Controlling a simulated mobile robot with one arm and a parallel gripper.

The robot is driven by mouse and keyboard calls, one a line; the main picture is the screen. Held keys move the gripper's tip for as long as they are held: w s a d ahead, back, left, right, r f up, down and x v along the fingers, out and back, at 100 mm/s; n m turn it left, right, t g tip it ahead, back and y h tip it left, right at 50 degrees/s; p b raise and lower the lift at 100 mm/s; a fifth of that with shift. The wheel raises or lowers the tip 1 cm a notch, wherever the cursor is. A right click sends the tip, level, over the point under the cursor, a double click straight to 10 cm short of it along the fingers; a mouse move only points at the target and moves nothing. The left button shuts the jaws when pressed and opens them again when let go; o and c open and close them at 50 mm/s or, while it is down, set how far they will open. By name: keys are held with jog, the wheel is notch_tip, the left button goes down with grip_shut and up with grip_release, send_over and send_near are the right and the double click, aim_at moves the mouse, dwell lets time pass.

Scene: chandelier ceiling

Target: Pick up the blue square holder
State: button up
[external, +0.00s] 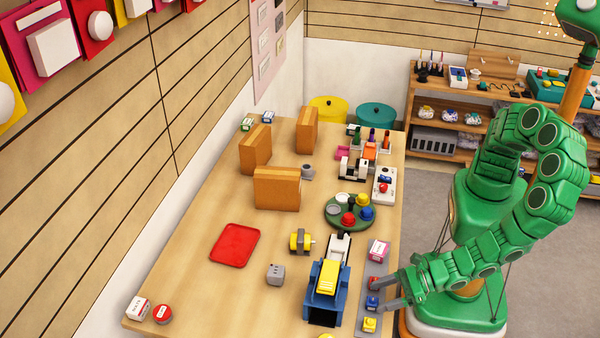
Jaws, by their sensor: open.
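A small blue square holder (372,302) sits on a grey strip (362,320) along the right edge of the table, between a red piece (375,282) and a yellow piece (369,325). My gripper (377,295) is open and reaches in from the right, low over the strip. Its two fingers are at the blue holder, one on the far side near the red piece and one on the near side. I cannot tell whether they touch it.
A blue device with a yellow top (327,280) stands just left of the strip. A pink and white box (378,250) stands behind it. A green round tray with coloured cups (332,222) is further back. A red tray (235,245) lies left; bare table surrounds it.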

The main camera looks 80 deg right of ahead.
aim_at(375, 297)
jog(key=shift+x, duration=2.5)
jog(key=c, duration=1.1)
